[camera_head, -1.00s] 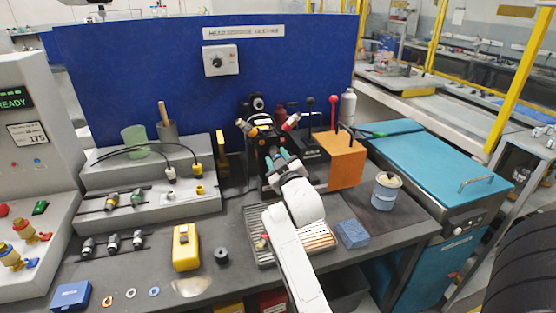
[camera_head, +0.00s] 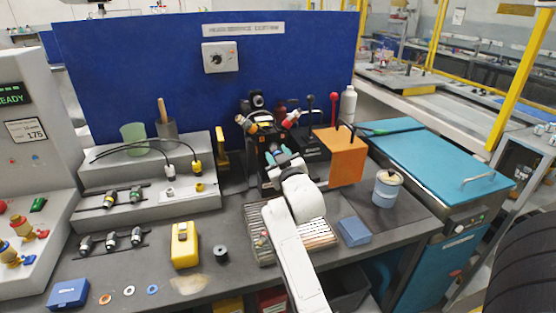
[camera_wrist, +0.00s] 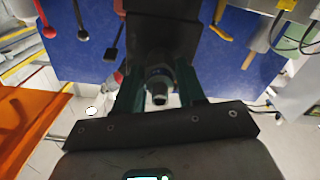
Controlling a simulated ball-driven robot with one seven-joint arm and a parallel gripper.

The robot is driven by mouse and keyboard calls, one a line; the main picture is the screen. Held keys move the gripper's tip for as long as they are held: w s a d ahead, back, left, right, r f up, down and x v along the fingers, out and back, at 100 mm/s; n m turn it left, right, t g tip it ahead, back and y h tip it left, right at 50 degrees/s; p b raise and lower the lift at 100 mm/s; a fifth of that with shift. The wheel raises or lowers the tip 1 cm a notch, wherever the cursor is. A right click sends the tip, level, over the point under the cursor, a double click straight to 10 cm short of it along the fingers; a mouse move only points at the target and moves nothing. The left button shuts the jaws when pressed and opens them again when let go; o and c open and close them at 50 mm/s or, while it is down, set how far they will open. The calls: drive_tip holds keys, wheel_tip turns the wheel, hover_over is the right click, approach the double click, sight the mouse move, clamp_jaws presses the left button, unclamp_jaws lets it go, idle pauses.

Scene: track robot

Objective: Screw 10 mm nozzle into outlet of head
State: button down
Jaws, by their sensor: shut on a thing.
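My gripper (camera_wrist: 160,95) has its two green fingers shut on a dark cylindrical nozzle with a grey ring (camera_wrist: 158,72) in the wrist view. The nozzle's open end faces the camera. Its far end meets or lies in front of the dark head (camera_wrist: 165,25); I cannot tell whether the threads are engaged. In the head view my gripper (camera_head: 280,155) is at the front of the black head (camera_head: 257,102) on the bench, and my arm hides the nozzle. Several similar nozzles (camera_head: 112,241) lie in racks at the left; their sizes are too small to read.
A slatted drip tray (camera_head: 318,234) lies below the head. An orange box (camera_head: 342,158) stands close to its right, with black and red levers (camera_head: 333,108) beside it. A blue block (camera_head: 353,231), a tin (camera_head: 387,189) and a yellow device (camera_head: 184,245) stand on the bench.

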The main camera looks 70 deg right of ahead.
drive_tip(key=m+b, duration=0.4)
drive_tip(key=m, duration=0.3)
drive_tip(key=shift+f, duration=0.1)
drive_tip(key=shift+m+b, duration=0.9)
drive_tip(key=shift+m, duration=0.6)
drive_tip(key=shift+m+b, duration=0.65)
drive_tip(key=shift+m, duration=0.15)
drive_tip(key=shift+w+m+b, duration=0.1)
drive_tip(key=shift+m+b, duration=0.55)
drive_tip(key=shift+m, duration=0.55)
drive_tip(key=m+b, duration=0.3)
drive_tip(key=m, duration=0.4)
drive_tip(key=shift+m+b, duration=0.35)
drive_tip(key=shift+m, duration=0.15)
